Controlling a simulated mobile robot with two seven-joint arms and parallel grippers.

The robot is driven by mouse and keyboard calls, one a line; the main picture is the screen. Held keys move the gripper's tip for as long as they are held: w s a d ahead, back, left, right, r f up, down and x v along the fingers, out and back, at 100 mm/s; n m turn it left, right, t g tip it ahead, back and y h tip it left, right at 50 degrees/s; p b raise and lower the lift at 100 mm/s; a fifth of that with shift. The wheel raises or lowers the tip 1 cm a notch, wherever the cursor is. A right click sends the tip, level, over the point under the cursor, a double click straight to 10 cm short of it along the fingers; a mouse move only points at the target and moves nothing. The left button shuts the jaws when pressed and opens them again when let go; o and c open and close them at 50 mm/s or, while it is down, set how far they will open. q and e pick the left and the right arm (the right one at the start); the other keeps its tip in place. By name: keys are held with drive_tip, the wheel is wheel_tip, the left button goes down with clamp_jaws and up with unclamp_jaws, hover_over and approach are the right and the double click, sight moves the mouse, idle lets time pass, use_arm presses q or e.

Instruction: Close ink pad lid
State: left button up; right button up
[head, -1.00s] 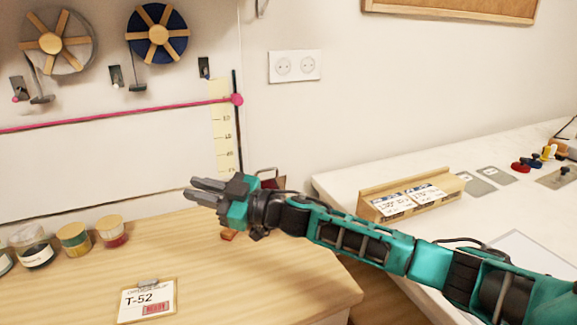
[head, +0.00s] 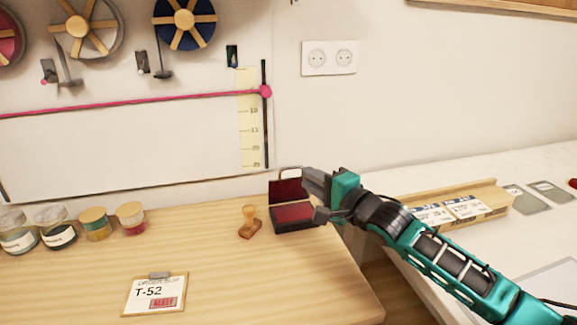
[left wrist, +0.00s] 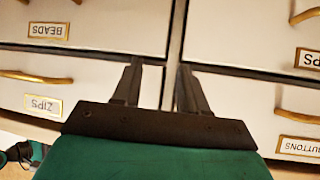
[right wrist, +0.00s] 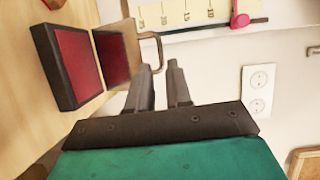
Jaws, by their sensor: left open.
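The ink pad (head: 293,218) sits at the right end of the wooden table, with a dark case and red pad. Its lid (head: 288,189) stands raised at the back, with a light wire handle on top. The right wrist view shows the red pad (right wrist: 66,52), the lid (right wrist: 112,58) and the handle (right wrist: 157,42). My right gripper (head: 312,193) is open and empty at the right side of the raised lid. Its fingertips (right wrist: 160,68) are close to the handle; touching or not, I cannot tell. My left gripper (left wrist: 160,75) is open and empty before drawers.
A wooden stamp (head: 249,222) stands left of the ink pad. An order slip clipboard (head: 155,295) lies at the front, and several jars (head: 94,224) stand at the left. A wooden card holder (head: 490,197) is on the white counter. The table's middle is clear.

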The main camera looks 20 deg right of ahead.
hover_over(287, 191)
drive_tip(key=shift+w+d+f+b, duration=0.1)
drive_tip(key=shift+w+f+b, duration=0.1)
drive_tip(key=shift+w+b, duration=0.1)
clamp_jaws()
idle(0.6)
